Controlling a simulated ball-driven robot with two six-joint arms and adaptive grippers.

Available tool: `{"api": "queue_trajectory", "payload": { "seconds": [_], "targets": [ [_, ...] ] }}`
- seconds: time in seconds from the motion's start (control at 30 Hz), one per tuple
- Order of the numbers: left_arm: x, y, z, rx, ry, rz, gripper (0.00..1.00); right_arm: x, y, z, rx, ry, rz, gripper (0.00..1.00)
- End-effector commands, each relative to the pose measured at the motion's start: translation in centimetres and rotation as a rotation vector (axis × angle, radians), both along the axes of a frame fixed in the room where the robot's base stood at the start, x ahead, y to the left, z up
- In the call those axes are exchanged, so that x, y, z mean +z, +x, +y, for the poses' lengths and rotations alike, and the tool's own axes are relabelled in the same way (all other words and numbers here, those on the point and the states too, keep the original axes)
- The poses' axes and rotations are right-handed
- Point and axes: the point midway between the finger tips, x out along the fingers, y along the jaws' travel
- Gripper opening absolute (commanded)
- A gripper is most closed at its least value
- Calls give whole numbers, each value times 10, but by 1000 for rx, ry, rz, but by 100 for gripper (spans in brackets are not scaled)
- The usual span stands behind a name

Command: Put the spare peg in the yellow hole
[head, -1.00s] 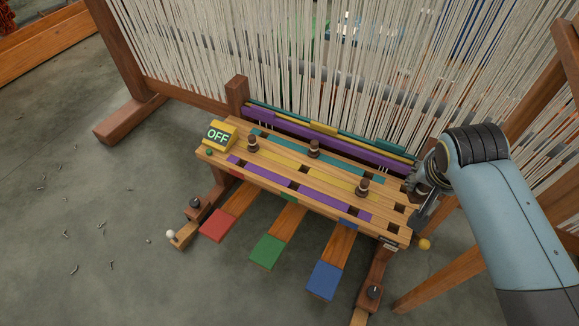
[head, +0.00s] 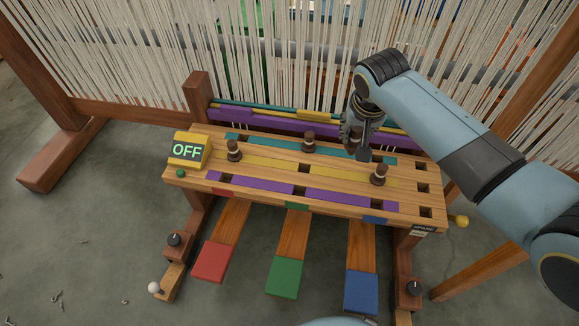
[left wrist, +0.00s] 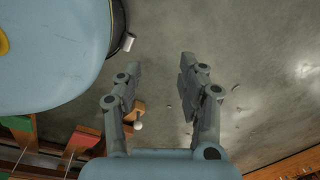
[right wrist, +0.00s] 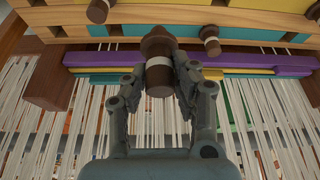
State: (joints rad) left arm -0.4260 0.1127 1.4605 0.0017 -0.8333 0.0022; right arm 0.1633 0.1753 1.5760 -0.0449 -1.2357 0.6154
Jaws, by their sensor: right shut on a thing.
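The wooden peg board (head: 270,178) has teal, yellow and purple strips. My right gripper (head: 358,140) is over its teal strip, right of the middle. It is shut on a dark brown peg with a pale band (right wrist: 158,62), partly hidden by the fingers in the head view. The yellow strip (head: 265,162) shows an empty square hole (head: 303,168) near its middle. Other pegs stand at the left (head: 234,150), at the back middle (head: 308,141) and at the right (head: 380,174). My left gripper (left wrist: 160,85) is open and empty over the floor.
A yellow box reading OFF (head: 188,150) sits at the board's left end. Dark square holes (head: 423,187) line the right end, above a small tag (head: 424,229). Red (head: 212,262), green (head: 285,276) and blue (head: 361,291) pedals lie in front. Pale threads (head: 270,60) hang behind.

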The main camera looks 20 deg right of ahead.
Motion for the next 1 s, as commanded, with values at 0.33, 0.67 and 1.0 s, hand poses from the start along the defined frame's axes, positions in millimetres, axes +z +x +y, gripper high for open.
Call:
{"api": "queue_trajectory", "payload": {
  "seconds": [0.33, 0.67, 1.0],
  "targets": [
    [65, 47, -19, -11, -12, -25, 40, -37, 34, 41, 0, 5, 2, 8],
    [112, 80, -37, -22, -47, -129, 40, -69, 71, 81, 1, 1, 3, 8],
    [144, 98, -48, -31, -74, -214, 40, -106, 72, 84, 0, 1, 5, 8]
  ]
}}
